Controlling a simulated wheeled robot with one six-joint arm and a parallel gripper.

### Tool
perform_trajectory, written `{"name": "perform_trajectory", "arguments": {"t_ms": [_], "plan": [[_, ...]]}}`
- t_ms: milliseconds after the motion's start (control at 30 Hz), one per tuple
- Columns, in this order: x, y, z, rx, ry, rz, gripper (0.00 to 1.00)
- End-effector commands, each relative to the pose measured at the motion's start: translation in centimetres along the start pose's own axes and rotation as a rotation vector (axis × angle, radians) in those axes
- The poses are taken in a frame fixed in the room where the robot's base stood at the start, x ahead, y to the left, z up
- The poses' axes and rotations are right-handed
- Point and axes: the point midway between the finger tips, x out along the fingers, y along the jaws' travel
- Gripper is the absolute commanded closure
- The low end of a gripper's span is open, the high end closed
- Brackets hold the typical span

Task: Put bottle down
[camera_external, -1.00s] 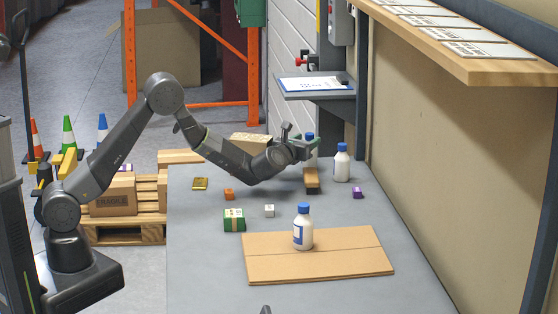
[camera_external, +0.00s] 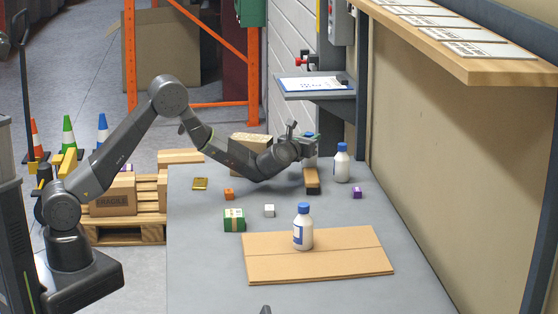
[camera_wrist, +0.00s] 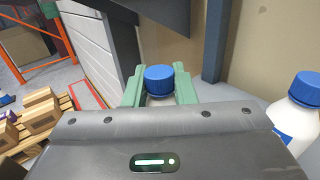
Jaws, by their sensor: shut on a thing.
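My gripper (camera_external: 308,139) is at the far end of the grey table (camera_external: 205,255). In the wrist view, its green fingers (camera_wrist: 159,90) are shut on a white bottle with a blue cap (camera_wrist: 159,79). Most of the held bottle's body is hidden behind the gripper; I cannot tell whether its base touches the table. A second white bottle with a blue cap (camera_external: 342,164) stands upright just right of the gripper; it also shows at the right edge of the wrist view (camera_wrist: 297,112). A third such bottle (camera_external: 303,230) stands upright on the cardboard sheet (camera_external: 350,260).
A black and tan block (camera_external: 312,180) lies just in front of the gripper. A clipboard shelf (camera_external: 320,93) is behind. The table's left front is clear.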

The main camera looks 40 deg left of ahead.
Motion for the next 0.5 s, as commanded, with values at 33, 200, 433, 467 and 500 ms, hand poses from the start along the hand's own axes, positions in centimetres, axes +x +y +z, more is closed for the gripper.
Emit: {"name": "perform_trajectory", "arguments": {"t_ms": [33,200,433,467,500], "plan": [[0.0,0.0,0.2,-0.001,-0.001,0.000,1.00],[0.0,0.0,2.3,-0.003,-0.003,0.000,1.00],[0.0,0.0,7.0,-0.004,-0.004,0.000,1.00],[0.0,0.0,7.5,-0.004,-0.004,0.000,1.00],[0.0,0.0,8.1,-0.003,-0.003,0.000,1.00]]}}
